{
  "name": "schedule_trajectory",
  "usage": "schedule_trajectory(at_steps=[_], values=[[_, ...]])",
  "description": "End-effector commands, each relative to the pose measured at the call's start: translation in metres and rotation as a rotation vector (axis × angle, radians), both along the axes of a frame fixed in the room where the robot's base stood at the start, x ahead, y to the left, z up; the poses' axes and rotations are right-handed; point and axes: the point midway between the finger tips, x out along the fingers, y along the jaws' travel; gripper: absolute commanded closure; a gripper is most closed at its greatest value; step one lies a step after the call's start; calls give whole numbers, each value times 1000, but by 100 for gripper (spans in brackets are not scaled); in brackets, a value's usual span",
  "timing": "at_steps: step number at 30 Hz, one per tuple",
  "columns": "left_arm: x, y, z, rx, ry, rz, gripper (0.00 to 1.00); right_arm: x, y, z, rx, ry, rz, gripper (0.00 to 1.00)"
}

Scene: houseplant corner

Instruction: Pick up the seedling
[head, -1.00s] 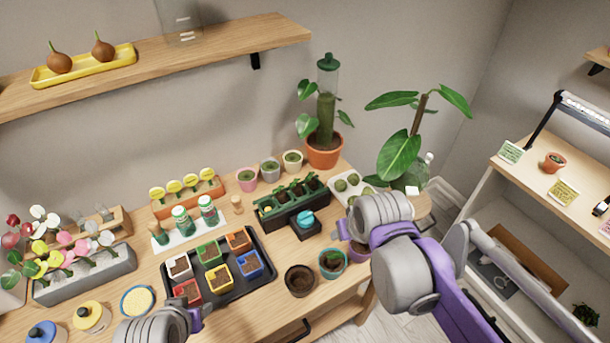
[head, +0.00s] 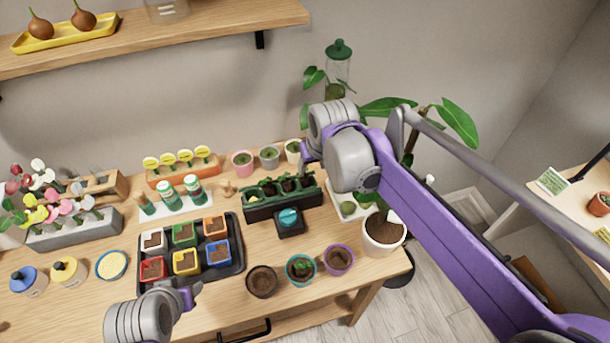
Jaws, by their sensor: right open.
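A dark green planter tray (head: 255,213) stands at the back middle of the wooden table, with dark soil and small green growth in its cells. I cannot tell for certain which growth is the seedling. My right gripper (head: 305,164) is open and empty above the far right part of the planter tray; the arm's grey wrist hides part of the area behind it. My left gripper (head: 194,294) is at the front edge, below the coloured pots; its jaw opening is unclear.
A black tray (head: 232,262) with several coloured square pots lies left of the middle. A teal-topped dark block (head: 289,220) sits just in front of the planter tray. A brown pot (head: 262,281) and a purple pot (head: 339,259) flank the teal pot. A white pot (head: 384,236) stands at the right.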

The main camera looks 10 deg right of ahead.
Motion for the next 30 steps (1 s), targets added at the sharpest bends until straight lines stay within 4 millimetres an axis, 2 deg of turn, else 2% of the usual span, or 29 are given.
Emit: schedule_trajectory(at_steps=[5, 12, 19, 27, 30], values=[[-1, 0, -1, 0, 1, 0, 50, 7, 1, -8, 0, 3, 1, 44], [-2, 0, -4, 0, 4, 0, 50, 21, 2, -43, -1, 3, 1, 44], [-2, 0, -4, 0, 4, 0, 50, 29, 3, -58, 0, 2, 1, 44], [-1, 0, -2, 0, 2, 0, 50, 46, 4, -93, 0, 2, 1, 44], [-1, 0, -2, 0, 2, 0, 50, 48, 4, -98, 0, 2, 1, 44]])
